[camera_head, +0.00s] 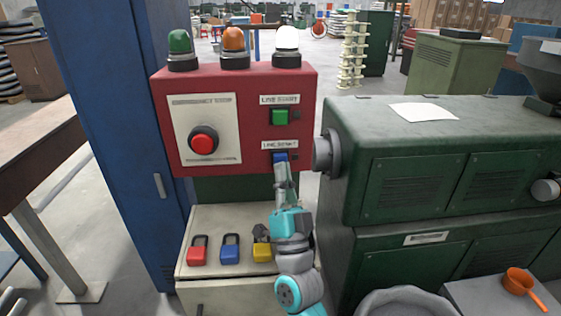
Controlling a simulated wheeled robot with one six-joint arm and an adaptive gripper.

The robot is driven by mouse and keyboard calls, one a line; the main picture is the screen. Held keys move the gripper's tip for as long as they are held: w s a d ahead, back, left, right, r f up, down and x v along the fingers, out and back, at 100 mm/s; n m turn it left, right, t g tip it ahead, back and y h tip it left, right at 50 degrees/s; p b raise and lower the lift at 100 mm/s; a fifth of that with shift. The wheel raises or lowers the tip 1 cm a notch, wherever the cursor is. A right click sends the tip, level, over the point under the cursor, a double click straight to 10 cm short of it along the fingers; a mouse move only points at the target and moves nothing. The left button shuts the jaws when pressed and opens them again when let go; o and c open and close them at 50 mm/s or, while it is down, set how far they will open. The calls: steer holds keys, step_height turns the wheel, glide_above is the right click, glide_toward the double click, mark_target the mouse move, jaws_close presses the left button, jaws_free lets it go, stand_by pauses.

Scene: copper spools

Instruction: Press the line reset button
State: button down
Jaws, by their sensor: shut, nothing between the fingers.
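The line reset button (279,156) is a blue square under a white label on the lower right of the red control panel (254,82). My gripper (281,165) is shut and empty. Its tips are right at the lower part of the button and partly cover it. I cannot tell whether they touch it or whether the button is pushed in. The green line start button (280,117) sits just above. A round red button (202,141) is on a cream plate to the left.
Red (197,253), blue (230,251) and yellow (262,252) padlocks stand on the cream cabinet top (203,220) below. A dark green machine (420,150) with a grey round boss (325,153) is close on the right. A blue cabinet (115,130) is on the left.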

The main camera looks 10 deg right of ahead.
steer(key=shift+s, duration=0.1)
steer(key=shift+s, duration=2.45)
steer(key=s+d+f+n+g, duration=0.2)
steer(key=s+d+f+g, duration=0.15)
steer(key=s+f, duration=0.65)
steer(key=s+d+f+n+g, duration=0.2)
steer(key=s+d+f, duration=0.2)
steer(key=s+f, duration=0.65)
steer(key=s+d+f+n+g+h, duration=0.1)
steer(key=s+d+f+g, duration=0.1)
steer(key=s, duration=0.9)
steer(key=s+d+f+n+g, duration=0.1)
steer(key=s+f+g, duration=0.4)
steer(key=s, duration=0.6)
steer(key=shift+s+d+f+n+h, duration=0.15)
steer(key=shift+d+f+n+h, duration=0.25)
steer(key=shift+f, duration=0.45)
